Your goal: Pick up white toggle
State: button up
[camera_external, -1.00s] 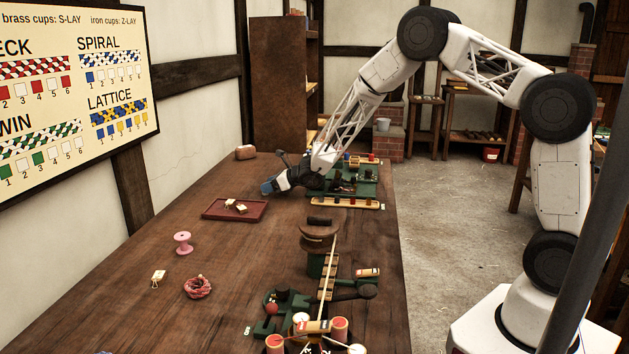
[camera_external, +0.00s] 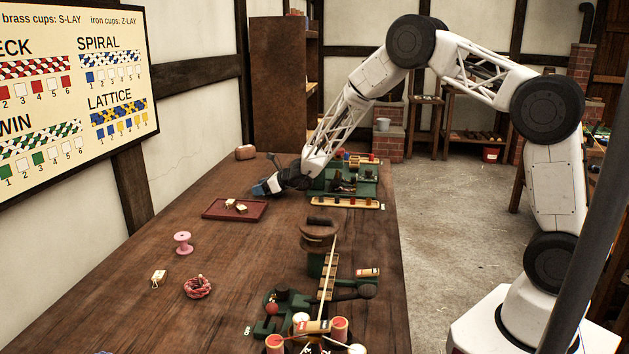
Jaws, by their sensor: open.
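Two small whitish toggle-like pieces lie on a dark red tray (camera_external: 222,215) at the middle left of the table: one white toggle (camera_external: 230,203) and, just right of it, another white toggle (camera_external: 241,209). A further pale piece with a loop (camera_external: 159,278) lies on the bare table nearer the camera. My gripper (camera_external: 262,188) is above the table just beyond the tray's far right corner, apart from the toggles. It is open and tilted down to the left. Its fingers are small here and nothing shows between them.
A green machine (camera_external: 352,184) with a row of coloured pegs stands right of my gripper. A pink spool (camera_external: 183,243) and a red rope coil (camera_external: 198,288) lie nearer. A brown lump (camera_external: 245,152) sits behind. The table between tray and spool is clear.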

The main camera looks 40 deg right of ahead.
jog(key=c, duration=1)
jog(key=shift+r, duration=0.2)
jog(key=shift+r, duration=0.6)
notch_tip(320, 180, up, 2)
jog(key=s+d, duration=0.1)
jog(key=s, duration=0.4)
jog(key=s+d+r, duration=0.1)
jog(key=s+d, duration=0.1)
jog(key=s, duration=0.3)
jog(key=s+d, duration=0.1)
jog(key=s, duration=0.4)
jog(key=shift+s+d+r, duration=0.2)
jog(key=shift+r, duration=0.05)
